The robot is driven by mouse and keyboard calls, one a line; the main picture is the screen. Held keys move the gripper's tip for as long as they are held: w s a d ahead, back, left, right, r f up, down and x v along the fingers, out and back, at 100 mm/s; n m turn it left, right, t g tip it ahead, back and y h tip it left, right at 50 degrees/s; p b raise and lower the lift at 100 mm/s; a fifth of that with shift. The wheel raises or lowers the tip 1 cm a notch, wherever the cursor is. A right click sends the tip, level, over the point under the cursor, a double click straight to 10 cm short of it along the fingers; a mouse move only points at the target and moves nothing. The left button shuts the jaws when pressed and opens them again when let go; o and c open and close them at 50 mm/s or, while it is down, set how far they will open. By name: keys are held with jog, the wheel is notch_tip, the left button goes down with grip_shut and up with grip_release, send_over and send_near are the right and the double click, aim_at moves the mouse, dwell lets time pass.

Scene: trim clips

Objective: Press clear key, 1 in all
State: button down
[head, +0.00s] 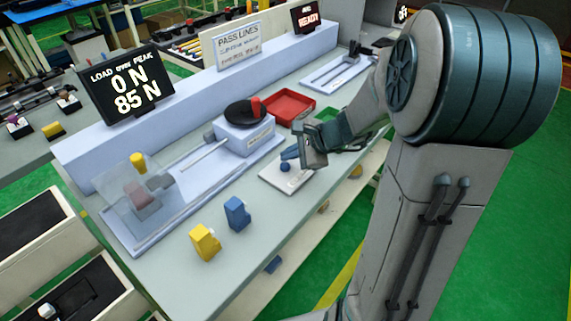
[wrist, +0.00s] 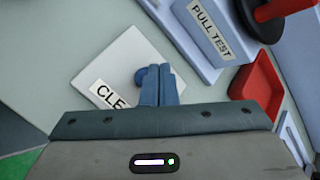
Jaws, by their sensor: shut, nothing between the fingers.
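The clear key is a blue round button (head: 285,167) on a pale square plate (head: 270,180) on the bench. In the wrist view the plate (wrist: 110,62) carries a label (wrist: 106,94) reading "CLE", the rest hidden by my gripper's body. The blue button (wrist: 140,77) shows just left of the fingertips. My gripper (head: 288,153) is shut and empty, its blue fingers together over the plate. The fingers also show in the wrist view (wrist: 158,72), beside the button and partly overlapping it. I cannot tell whether they touch the button or the plate.
A pull test box (head: 243,135) with a black disc and red knob stands left of my gripper. A red tray (head: 289,107) lies behind. Yellow (head: 204,243) and blue (head: 237,213) clips stand on the bench front. A display (head: 125,85) reads 0 N, peak 85 N.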

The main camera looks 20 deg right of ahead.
aim_at(289, 166)
jog(key=shift+f, duration=0.2)
jog(key=shift+f+b, duration=0.25)
jog(key=shift+b, duration=0.25)
jog(key=shift+f+b, duration=0.45)
jog(key=shift+b, duration=0.05)
dwell(0.6)
jog(key=shift+r, duration=0.15)
jog(key=shift+r+p, duration=0.65)
jog(key=shift+r, duration=0.1)
notch_tip(289, 166, up, 5)
jog(key=p, duration=0.4)
dwell(0.9)
